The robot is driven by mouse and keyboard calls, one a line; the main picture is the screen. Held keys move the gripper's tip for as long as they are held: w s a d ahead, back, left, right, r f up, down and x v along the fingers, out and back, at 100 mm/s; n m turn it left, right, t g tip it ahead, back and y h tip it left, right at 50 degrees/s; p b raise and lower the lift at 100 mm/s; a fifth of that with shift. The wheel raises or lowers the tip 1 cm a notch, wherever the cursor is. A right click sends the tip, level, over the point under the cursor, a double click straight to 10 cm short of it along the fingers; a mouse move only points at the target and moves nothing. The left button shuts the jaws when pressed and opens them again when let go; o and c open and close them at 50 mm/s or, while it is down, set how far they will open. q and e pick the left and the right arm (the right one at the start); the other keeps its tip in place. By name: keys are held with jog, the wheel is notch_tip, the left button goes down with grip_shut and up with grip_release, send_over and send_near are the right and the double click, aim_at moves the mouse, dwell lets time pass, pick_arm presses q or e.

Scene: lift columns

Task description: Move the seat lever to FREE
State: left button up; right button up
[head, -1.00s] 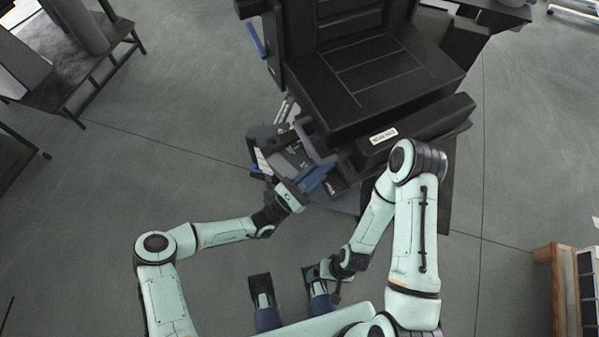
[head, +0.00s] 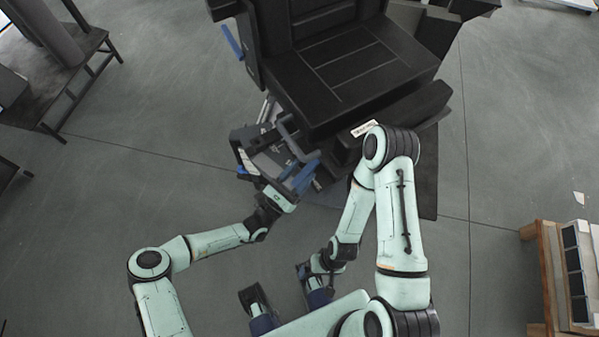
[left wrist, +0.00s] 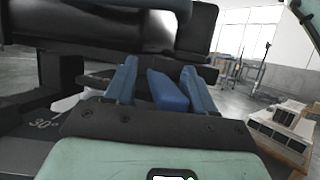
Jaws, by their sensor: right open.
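The black seat (head: 360,70) stands at the upper middle of the head view. A grey side unit with a blue bar (head: 306,176) sits at its lower left; I take this bar for the seat lever. My left gripper (head: 297,186) is at that bar. In the left wrist view, the left fingers (left wrist: 162,82) stand apart with a blue bar (left wrist: 168,90) between them, nearer the right finger; a gap shows on its left. I cannot read a FREE mark. My right gripper (head: 304,272) is low in the head view, away from the seat, its fingers hardly visible.
Another blue handle (head: 232,42) is on the seat's left side. A dark bench (head: 70,85) stands at upper left. A wooden crate-like unit (head: 548,275) is at lower right. A "30°" mark shows on a dark panel (left wrist: 40,128). Grey floor is open around.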

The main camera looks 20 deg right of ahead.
pick_arm(q)
jog(key=v, duration=1.3)
jog(key=shift+a, duration=0.2)
jog(key=shift+s+f, duration=0.1)
jog(key=shift+s, duration=0.05)
